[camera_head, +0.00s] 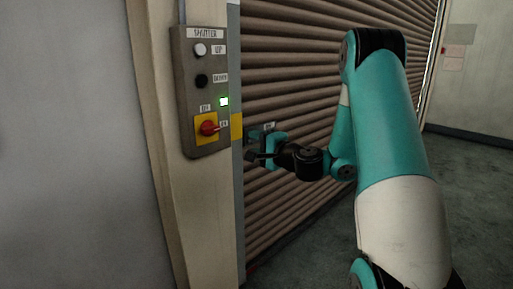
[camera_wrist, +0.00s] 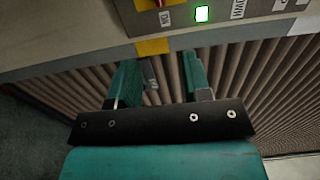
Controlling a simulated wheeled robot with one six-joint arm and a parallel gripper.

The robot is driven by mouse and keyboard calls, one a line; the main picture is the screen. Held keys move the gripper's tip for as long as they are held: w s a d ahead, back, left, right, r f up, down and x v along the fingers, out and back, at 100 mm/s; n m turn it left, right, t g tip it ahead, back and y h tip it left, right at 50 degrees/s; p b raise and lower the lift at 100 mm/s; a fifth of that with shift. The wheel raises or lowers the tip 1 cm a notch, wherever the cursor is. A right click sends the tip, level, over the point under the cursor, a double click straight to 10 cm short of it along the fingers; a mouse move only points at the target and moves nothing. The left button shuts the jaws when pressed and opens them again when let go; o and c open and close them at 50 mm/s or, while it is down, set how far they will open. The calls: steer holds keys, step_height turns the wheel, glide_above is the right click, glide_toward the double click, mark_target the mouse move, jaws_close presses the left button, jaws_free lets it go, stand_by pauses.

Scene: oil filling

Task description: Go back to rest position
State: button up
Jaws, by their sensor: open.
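My gripper (camera_head: 262,146) is to the right of the shutter control box, in front of the shutter slats, in the head view. In the wrist view my gripper (camera_wrist: 162,82) has its two teal fingers apart with nothing between them. The control box (camera_head: 201,92) is grey, labelled SHUTTER, with a white UP button (camera_head: 201,49), a black DOWN button (camera_head: 201,81) and a lit green light (camera_head: 223,101). Its red switch (camera_head: 208,127) sits on a yellow plate, its handle pointing right. In the wrist view the green light (camera_wrist: 202,13) shows at the top, beyond the fingers.
The brown slatted shutter (camera_head: 290,60) stands closed behind my arm, as far as it shows. A pale post (camera_head: 165,150) carries the box, with a grey wall (camera_head: 70,140) to its left. Dark floor (camera_head: 475,180) lies open at the right.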

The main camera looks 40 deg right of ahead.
stand_by(0.4)
steer(key=s+a+r+n+g+y, duration=0.15)
steer(key=a+n+g+y, duration=0.45)
steer(key=a, duration=0.7)
steer(key=s+a+n+g+y, duration=0.25)
steer(key=a+n, duration=0.55)
steer(key=a, duration=0.4)
steer(key=s+a+n+g+h, duration=0.1)
steer(key=s+a+n+g, duration=0.1)
steer(key=s, duration=0.6)
steer(key=s+a+f+n+g+h, duration=0.1)
steer(key=s+a+n+g+h, duration=0.1)
steer(key=s, duration=0.6)
steer(key=s+a+n+g+h, duration=0.2)
steer(key=s+n+g, duration=0.3)
steer(key=s, duration=0.3)
steer(key=shift+a+f+n, duration=0.25)
steer(key=shift+a+n, duration=0.4)
steer(key=shift+n, duration=0.25)
steer(key=shift+g, duration=0.25)
